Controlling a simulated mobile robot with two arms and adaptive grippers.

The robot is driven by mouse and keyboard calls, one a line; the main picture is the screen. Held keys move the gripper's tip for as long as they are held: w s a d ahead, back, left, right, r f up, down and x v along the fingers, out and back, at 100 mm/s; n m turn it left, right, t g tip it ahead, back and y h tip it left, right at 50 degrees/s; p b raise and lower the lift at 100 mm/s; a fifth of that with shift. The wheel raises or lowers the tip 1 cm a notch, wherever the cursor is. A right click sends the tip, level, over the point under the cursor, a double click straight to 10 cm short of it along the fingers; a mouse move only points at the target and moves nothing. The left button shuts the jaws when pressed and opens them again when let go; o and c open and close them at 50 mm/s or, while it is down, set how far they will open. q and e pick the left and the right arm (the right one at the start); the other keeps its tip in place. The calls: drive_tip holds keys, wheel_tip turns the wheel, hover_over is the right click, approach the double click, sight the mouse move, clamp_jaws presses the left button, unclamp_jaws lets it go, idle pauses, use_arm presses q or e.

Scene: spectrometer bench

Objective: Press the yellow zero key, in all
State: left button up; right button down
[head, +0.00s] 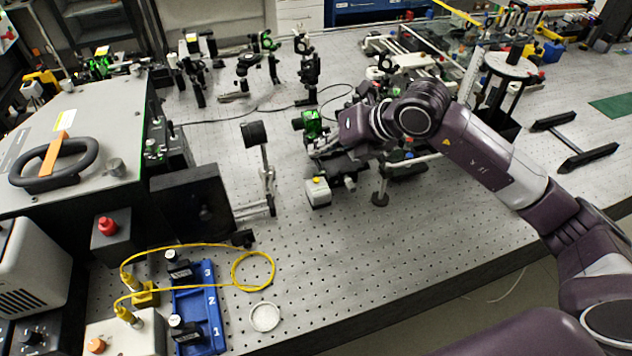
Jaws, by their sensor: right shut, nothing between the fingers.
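A small pale box (318,194) stands on the perforated bench near the middle of the head view. A small yellow key (316,180) shows on its top. My right arm comes in from the right, and its wrist is over the bench just beyond and to the right of the box. My right gripper (338,166) is dark, shut and empty. It is close to the box's upper right side; I cannot tell whether it touches the box or the key. My left gripper is not in view.
A dark flat panel (190,207) and a post-mounted optic (258,150) stand left of the box. A green-lit mount (312,124) is just behind it. A blue numbered rack (199,305) and a white round dish (265,316) are at front left. The front middle of the bench is clear.

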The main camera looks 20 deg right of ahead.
drive_tip(key=b, duration=0.3)
hover_over(319, 182)
wheel_tip(319, 182, down, 5)
drive_tip(key=shift+r, duration=0.2)
drive_tip(key=shift+f, duration=0.6)
drive_tip(key=shift+b, duration=0.35)
drive_tip(key=shift+f+b, duration=0.35)
drive_tip(key=shift+b, duration=0.05)
drive_tip(key=shift+f+b, duration=0.5)
idle(0.7)
drive_tip(key=shift+r, duration=0.1)
drive_tip(key=shift+r+p, duration=0.45)
drive_tip(key=shift+r, duration=0.35)
